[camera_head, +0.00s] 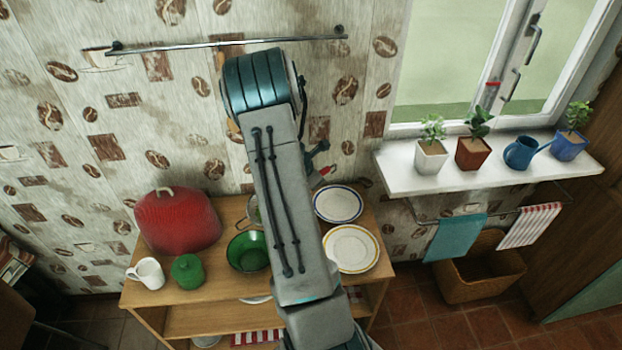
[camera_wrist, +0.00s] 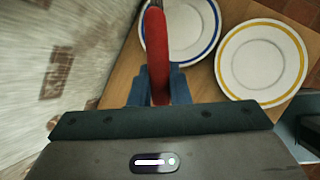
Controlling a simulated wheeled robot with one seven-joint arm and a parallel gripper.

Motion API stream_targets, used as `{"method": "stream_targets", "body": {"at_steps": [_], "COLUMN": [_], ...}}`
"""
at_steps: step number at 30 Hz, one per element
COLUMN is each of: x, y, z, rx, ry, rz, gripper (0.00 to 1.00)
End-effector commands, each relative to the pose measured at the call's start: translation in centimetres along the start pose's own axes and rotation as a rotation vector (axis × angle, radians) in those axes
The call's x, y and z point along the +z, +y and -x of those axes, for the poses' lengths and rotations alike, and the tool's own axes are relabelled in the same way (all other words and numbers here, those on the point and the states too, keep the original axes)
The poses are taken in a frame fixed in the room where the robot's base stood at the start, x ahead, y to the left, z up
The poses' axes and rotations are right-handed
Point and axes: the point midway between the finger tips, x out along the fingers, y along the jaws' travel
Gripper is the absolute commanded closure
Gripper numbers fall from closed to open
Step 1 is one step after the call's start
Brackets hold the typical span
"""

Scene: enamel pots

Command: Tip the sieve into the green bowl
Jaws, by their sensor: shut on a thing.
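The green bowl (camera_head: 237,262) stands on the wooden shelf top, left of my arm, which covers its right side. A red handle (camera_wrist: 159,55) with a bit of metal at its far end lies between my gripper's blue fingers (camera_wrist: 160,85) in the wrist view. Its red end (camera_head: 325,172) shows right of my arm in the head view. I take it for the sieve's handle. A small rounded rim (camera_head: 253,208), perhaps the sieve's basket, shows just behind the bowl. The rest is hidden by my arm, so its tilt and contents cannot be told.
A blue-rimmed plate (camera_head: 338,204) and a yellow-rimmed plate (camera_head: 351,249) lie right of my arm. A red domed thing (camera_head: 177,222), a white mug (camera_head: 147,273) and a green lidded pot (camera_head: 188,271) stand left. The patterned wall rises close behind.

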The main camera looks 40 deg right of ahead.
Motion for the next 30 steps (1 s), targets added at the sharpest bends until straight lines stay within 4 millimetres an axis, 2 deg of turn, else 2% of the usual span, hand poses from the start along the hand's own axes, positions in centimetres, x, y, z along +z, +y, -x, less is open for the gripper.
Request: {"method": "stream_targets", "body": {"at_steps": [15, 24, 30], "x": [-0.4, 0.1, 0.1], "y": [0.4, 0.8, 0.9], "z": [0.8, 3.4, 3.6], "rx": [0.020, 0.028, 0.029], "ry": [-0.157, -0.282, -0.289], "rz": [0.031, 0.053, 0.055], "gripper": [1.00, 1.00, 1.00]}}
